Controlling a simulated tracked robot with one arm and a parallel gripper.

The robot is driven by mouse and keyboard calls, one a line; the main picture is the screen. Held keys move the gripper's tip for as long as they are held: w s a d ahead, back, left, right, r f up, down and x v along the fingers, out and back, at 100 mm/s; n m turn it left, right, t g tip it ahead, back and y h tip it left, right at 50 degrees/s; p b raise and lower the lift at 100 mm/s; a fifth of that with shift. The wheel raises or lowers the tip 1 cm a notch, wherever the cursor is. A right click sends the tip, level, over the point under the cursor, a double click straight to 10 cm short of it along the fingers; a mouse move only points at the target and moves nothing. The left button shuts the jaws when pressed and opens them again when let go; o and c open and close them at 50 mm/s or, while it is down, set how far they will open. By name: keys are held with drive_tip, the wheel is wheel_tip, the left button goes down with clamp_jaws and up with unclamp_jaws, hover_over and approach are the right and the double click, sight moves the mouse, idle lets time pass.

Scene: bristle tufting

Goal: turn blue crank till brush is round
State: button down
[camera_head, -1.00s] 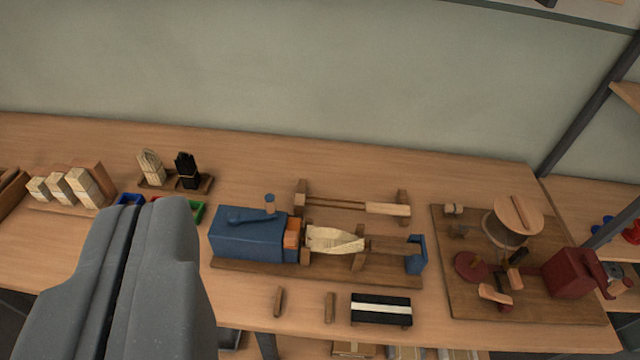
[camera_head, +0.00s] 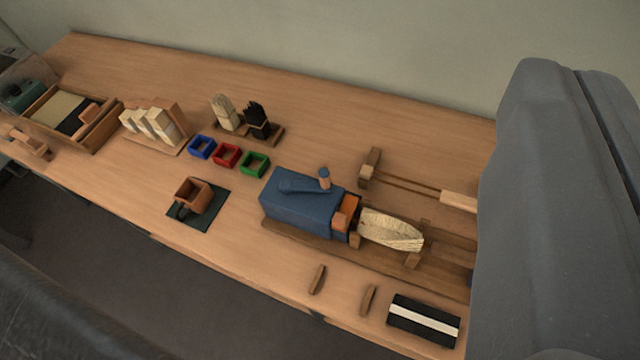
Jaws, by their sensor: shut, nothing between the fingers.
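The blue crank (camera_head: 305,186) lies across the top of a blue box (camera_head: 299,211), with an upright wooden knob (camera_head: 323,177) at its right end. A pale bristle brush (camera_head: 390,230) lies to the right of the box, beyond an orange part (camera_head: 346,211). The brush looks like a plump, ridged oval; I cannot tell if it is fully round. My gripper (camera_head: 577,72) is large and grey at the right, close to the camera. It is shut and empty, with a dark seam between its fingers. It hides the right end of the brush's wooden stand.
Blue (camera_head: 202,147), red (camera_head: 227,155) and green (camera_head: 254,164) trays sit left of the box. Behind them are pale (camera_head: 226,113) and black (camera_head: 257,121) bristle bundles. A striped black block (camera_head: 423,320) lies at the front edge. Bare wood lies behind the box.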

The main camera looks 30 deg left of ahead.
drive_tip(key=w+a+f+n+g+p, duration=0.1)
drive_tip(key=w+a+f+n+p, duration=0.35)
drive_tip(key=w+f+n, duration=0.35)
drive_tip(key=w+a+f+n+g+p, duration=0.2)
drive_tip(key=w+a+f+n+p, duration=0.3)
drive_tip(key=f+n, duration=0.4)
drive_tip(key=w+a+f+n+g+p, duration=0.1)
drive_tip(key=a+f+n, duration=0.2)
drive_tip(key=f+n, duration=0.3)
drive_tip(key=a+f+n+g+p, duration=0.1)
drive_tip(key=a+f+n+p, duration=0.2)
drive_tip(key=f, duration=0.5)
drive_tip(key=n+g+p, duration=0.1)
drive_tip(key=n, duration=0.9)
approach(324, 186)
wheel_tip(324, 186, down, 4)
drive_tip(key=w, duration=0.3)
drive_tip(key=shift+f, duration=0.1)
drive_tip(key=shift+w+p, duration=0.3)
drive_tip(key=shift+w, duration=0.4)
